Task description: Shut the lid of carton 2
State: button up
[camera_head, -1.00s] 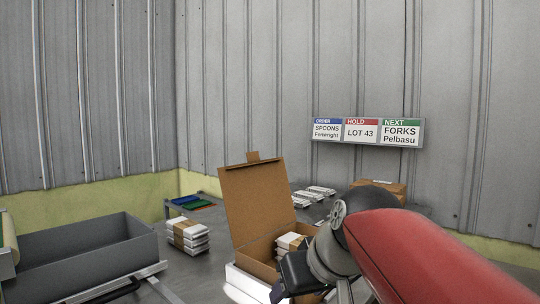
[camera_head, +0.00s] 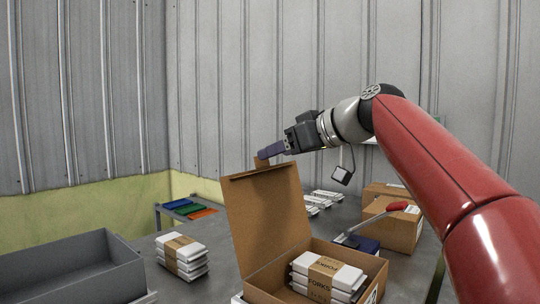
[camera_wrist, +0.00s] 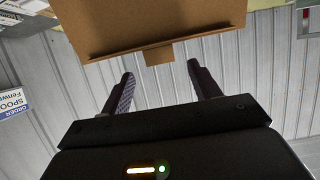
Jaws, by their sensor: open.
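An open brown carton (camera_head: 280,268) stands on the table in the head view, with its lid (camera_head: 265,207) raised upright at the left. Its number cannot be read. White packs with brown bands marked FORKS (camera_head: 325,275) lie inside. My gripper (camera_head: 263,155) is open at the lid's top edge, by the small tab (camera_head: 260,163). In the wrist view, the lid (camera_wrist: 140,22) fills the top, and its tab (camera_wrist: 159,56) points between the open fingers (camera_wrist: 160,69). Contact with the tab cannot be told.
A stack of banded packs (camera_head: 181,254) sits left of the carton, beside a grey bin (camera_head: 75,268). A closed brown carton (camera_head: 394,228) and a red-handled tool (camera_head: 397,207) are at the right. White packs (camera_head: 326,196) and coloured cards (camera_head: 186,207) lie behind.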

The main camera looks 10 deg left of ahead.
aim_at(267, 182)
jog(key=shift+x, duration=2.2)
jog(key=shift+f, duration=0.1)
grip_shut()
